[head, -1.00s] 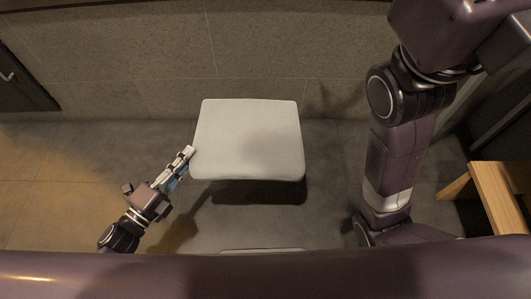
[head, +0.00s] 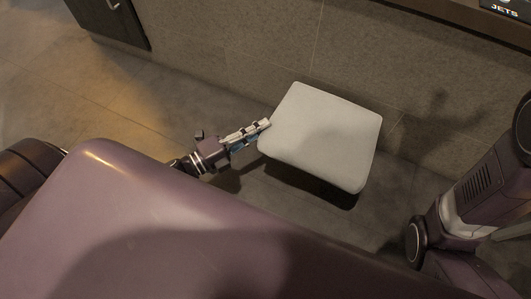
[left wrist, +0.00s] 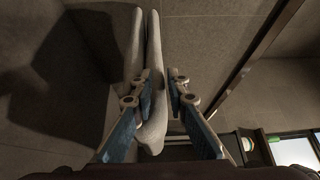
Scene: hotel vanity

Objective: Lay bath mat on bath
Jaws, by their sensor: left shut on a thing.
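The bath mat (head: 322,135) is a pale grey, cushion-like square in the head view. It is held up in the air over the grey floor, with a shadow below it. My left gripper (head: 262,129) is shut on its left edge. In the left wrist view the mat (left wrist: 153,75) shows edge-on as a pale strip between the blue-padded fingers of my left gripper (left wrist: 163,88). My right arm shows at the right of the head view, but its gripper is out of view. I cannot make out a bath for certain.
A grey tiled wall (head: 240,45) stands behind the mat. A dark cabinet door (head: 115,20) with a handle is at the upper left. A dark ledge with a "JETS" sign (head: 503,8) is at the upper right. The floor (head: 75,85) at the left is clear.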

